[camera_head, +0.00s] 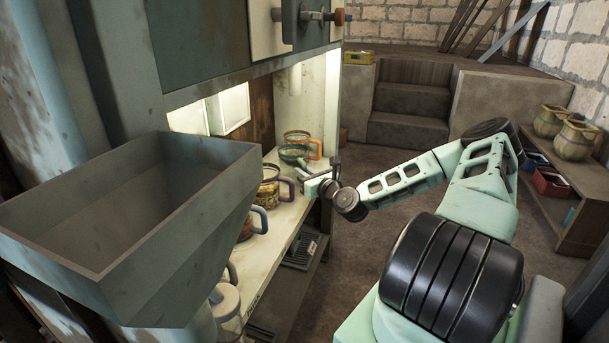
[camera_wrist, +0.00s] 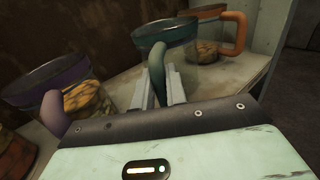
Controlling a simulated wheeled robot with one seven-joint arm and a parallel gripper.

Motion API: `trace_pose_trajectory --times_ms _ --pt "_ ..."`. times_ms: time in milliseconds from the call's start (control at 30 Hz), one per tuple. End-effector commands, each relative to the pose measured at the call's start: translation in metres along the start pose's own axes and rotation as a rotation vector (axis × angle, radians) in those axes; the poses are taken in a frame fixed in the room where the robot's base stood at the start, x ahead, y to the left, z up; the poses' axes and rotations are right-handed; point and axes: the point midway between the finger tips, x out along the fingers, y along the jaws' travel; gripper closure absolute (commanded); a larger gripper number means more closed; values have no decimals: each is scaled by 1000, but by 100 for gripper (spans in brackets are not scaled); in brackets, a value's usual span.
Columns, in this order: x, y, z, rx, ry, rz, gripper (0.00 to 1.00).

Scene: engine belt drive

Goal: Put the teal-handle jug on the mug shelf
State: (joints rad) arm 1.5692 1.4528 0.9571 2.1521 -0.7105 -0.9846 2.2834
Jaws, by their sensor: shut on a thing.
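The teal-handle jug (camera_head: 291,152) is on or just over the lit pale shelf (camera_head: 262,262); I cannot tell whether its base touches. In the wrist view the glass jug (camera_wrist: 178,36) shows a teal rim band and its teal handle (camera_wrist: 157,62) between my fingers. My gripper (camera_head: 309,168) reaches in from the right and is shut on that handle. It also shows in the wrist view (camera_wrist: 157,88). The jug's lower part is partly hidden by the fingers. I cannot tell whether this lit shelf is the mug shelf.
An orange-handled jug (camera_wrist: 232,36) stands just behind the teal one. A purple-handled jug (camera_wrist: 62,88) stands to the left in the wrist view. More jugs line the shelf toward the front. A large grey hopper (camera_head: 130,220) blocks the left foreground. Open floor lies to the right.

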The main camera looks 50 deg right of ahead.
Motion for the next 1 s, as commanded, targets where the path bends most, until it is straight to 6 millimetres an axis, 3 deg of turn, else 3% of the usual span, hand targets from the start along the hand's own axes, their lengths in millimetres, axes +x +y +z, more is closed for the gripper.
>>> trace_pose_trajectory --times_ms 167,200,267,633,767,1000 --pt "0 0 -3 0 -1 0 100" --pt "0 0 -2 0 0 0 78" --pt "0 0 -2 0 0 0 65" --pt "-3 0 1 1 1 0 65" --pt "-21 -1 1 3 3 -1 65" --pt "-72 -1 2 4 2 -3 65"
